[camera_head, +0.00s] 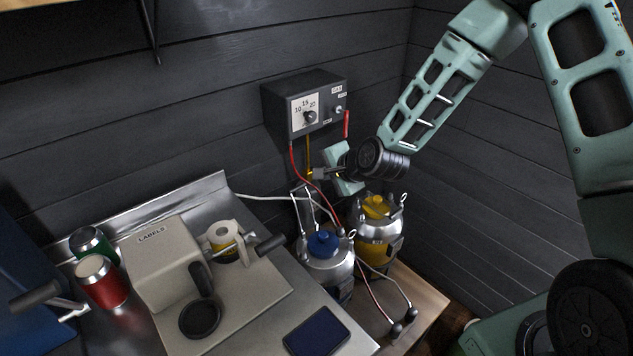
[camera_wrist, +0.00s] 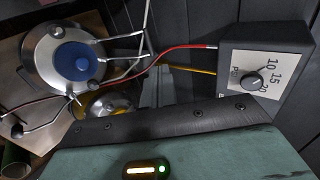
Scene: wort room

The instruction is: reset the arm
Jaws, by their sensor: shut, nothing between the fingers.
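My arm reaches in from the right in the head view, pale green with dark joints. My gripper (camera_head: 318,173) is shut with nothing in it. It points left, just below the dark control box (camera_head: 303,104) and above the two metal kegs. The blue-capped keg (camera_head: 326,262) stands below it, and the yellow-capped keg (camera_head: 377,235) stands below and to the right. Red and yellow lines hang from the box close to the fingers; I cannot tell whether they touch.
Dark plank walls close in behind and at right.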

